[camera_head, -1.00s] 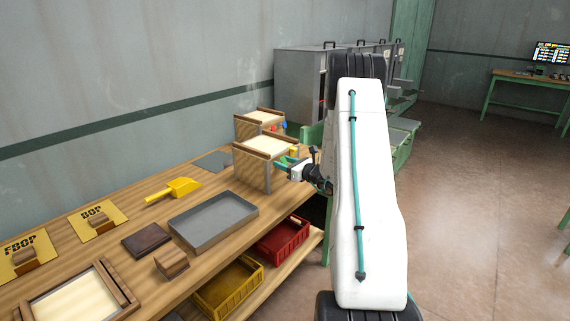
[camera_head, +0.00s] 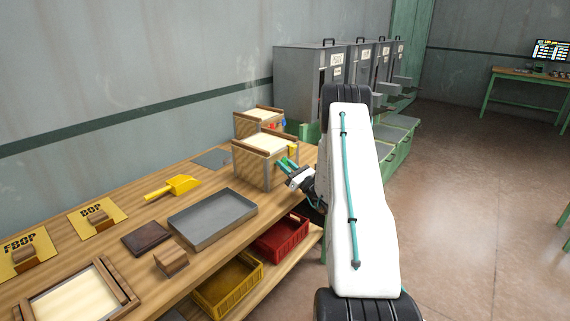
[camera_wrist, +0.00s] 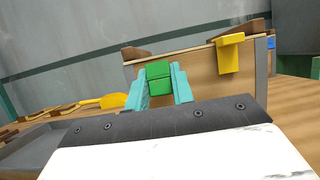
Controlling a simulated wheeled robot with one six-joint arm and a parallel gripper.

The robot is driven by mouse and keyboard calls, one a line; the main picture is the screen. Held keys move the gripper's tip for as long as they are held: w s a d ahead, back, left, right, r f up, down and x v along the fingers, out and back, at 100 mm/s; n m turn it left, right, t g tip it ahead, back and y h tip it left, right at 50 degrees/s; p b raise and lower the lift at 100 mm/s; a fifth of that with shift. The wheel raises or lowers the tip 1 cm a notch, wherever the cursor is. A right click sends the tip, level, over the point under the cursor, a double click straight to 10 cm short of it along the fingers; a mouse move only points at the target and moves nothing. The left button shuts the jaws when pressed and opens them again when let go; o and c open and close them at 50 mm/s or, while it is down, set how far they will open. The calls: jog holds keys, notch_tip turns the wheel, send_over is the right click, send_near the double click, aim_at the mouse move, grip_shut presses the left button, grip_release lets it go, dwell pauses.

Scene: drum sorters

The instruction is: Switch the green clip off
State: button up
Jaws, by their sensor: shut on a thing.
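The green clip (camera_wrist: 160,78) is between the two teal fingers of my gripper (camera_wrist: 160,82) in the wrist view. My gripper is shut on it. The clip shows in front of the wooden side of the near box (camera_wrist: 205,77), a little below the rim in the picture, and looks clear of the rim. A yellow clip (camera_wrist: 230,54) hangs over the same rim to the right. In the head view my gripper (camera_head: 286,165) is just right of the near box (camera_head: 262,142); the clip there is too small to make out clearly.
A second box (camera_head: 243,123) with red and blue clips stands behind. A grey tray (camera_head: 212,220), a yellow scoop (camera_head: 180,186) and brown blocks lie on the wooden bench. Red (camera_head: 283,239) and yellow (camera_head: 230,284) bins sit below its edge. Grey machines stand at the back.

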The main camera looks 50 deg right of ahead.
jog(key=o, duration=1)
jog(key=shift+s, duration=0.1)
jog(key=v, duration=0.7)
jog(key=shift+s+f, duration=0.2)
jog(key=shift+s, duration=0.1)
jog(key=shift+f, duration=0.1)
